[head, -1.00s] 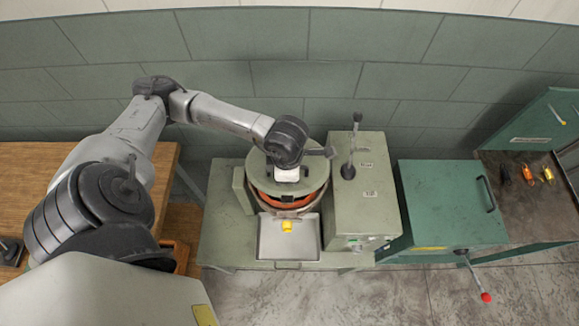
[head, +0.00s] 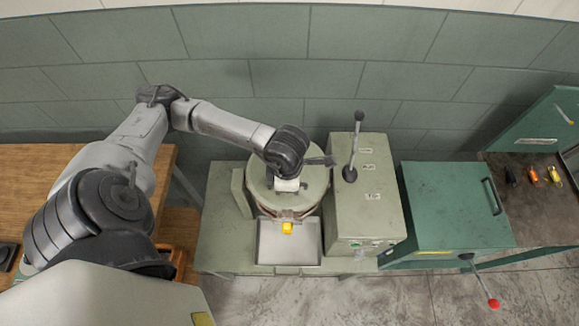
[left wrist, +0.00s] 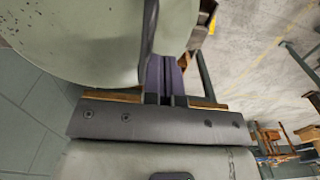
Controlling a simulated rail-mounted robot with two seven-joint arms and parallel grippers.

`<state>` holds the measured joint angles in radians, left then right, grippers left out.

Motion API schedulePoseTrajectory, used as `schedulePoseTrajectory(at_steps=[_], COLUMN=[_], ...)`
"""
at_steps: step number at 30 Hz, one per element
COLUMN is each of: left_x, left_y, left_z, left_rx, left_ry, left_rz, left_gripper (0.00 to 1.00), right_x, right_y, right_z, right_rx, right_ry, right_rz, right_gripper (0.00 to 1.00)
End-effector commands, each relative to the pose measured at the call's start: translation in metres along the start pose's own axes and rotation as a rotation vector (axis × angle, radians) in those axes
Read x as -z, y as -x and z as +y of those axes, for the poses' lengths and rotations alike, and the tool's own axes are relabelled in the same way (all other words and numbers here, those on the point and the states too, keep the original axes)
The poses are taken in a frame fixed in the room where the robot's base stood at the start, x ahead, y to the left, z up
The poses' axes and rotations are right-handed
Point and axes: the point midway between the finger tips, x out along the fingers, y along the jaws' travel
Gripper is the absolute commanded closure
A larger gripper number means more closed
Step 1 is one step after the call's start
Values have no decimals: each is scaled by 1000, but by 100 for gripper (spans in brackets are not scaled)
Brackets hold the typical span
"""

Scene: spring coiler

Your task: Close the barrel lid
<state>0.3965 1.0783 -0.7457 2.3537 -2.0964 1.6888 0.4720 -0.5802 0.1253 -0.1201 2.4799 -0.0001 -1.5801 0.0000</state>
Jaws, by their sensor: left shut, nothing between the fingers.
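The pale green barrel lid (head: 262,198) lies over the barrel, and no orange inside shows at its front edge. The lid's broad, scuffed surface also fills the upper left of the left wrist view (left wrist: 70,35). My left gripper (head: 288,198) is over the front part of the lid, its fingers shut and empty. The closed fingers (left wrist: 166,72) show close beside the lid in the left wrist view; whether they touch it I cannot tell. My wrist hides part of the lid. My right gripper is in neither view.
A metal tray (head: 306,250) with a yellow piece (head: 287,228) sits in front of the barrel. A grey-green box with an upright lever (head: 355,145) stands close on its right, then a green cabinet (head: 450,210). A wooden bench (head: 60,165) is at left.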

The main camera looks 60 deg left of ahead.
Motion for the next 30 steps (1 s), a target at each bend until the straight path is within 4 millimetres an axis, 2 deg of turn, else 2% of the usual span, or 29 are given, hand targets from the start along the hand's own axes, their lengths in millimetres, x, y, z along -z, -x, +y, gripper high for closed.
schedulePoseTrajectory(at_steps=[8, 30], left_x=[0, 0], left_y=[9, 77], left_z=[0, 0], left_rx=[0, -1], left_ry=[0, 0], left_rz=[0, 0], left_gripper=[100, 100], right_x=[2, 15], right_y=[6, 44], right_z=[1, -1], right_rx=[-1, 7], right_ry=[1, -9], right_rz=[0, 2], right_gripper=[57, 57])
